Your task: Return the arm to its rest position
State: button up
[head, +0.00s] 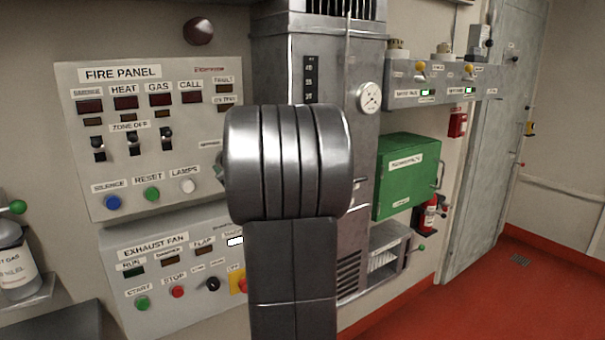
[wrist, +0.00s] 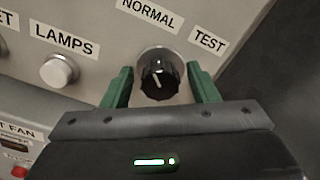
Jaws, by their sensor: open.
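In the wrist view my gripper (wrist: 160,92) is open, with its two green fingers on either side of a black rotary knob (wrist: 157,76). The knob sits below the labels NORMAL and TEST, and its white mark points up and a little left. I cannot tell whether the fingers touch it. In the head view my grey arm stands in the middle and covers the right edge of the fire panel (head: 105,178).
A white LAMPS button (wrist: 57,71) is left of the fingers. Below the fire panel is the exhaust fan panel (head: 200,318). A metal cabinet with a gauge (head: 369,97) stands behind my arm, and a green box (head: 405,178) is right of it. Red floor (head: 480,300) lies open at right.

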jog(key=m+p, duration=0.2)
jog(key=p, duration=0.1)
jog(key=shift+r+m, duration=0.15)
jog(key=shift+m, duration=0.15)
jog(key=shift+m+p, duration=0.4)
jog(key=shift+f, duration=0.2)
jog(key=shift+d, duration=0.15)
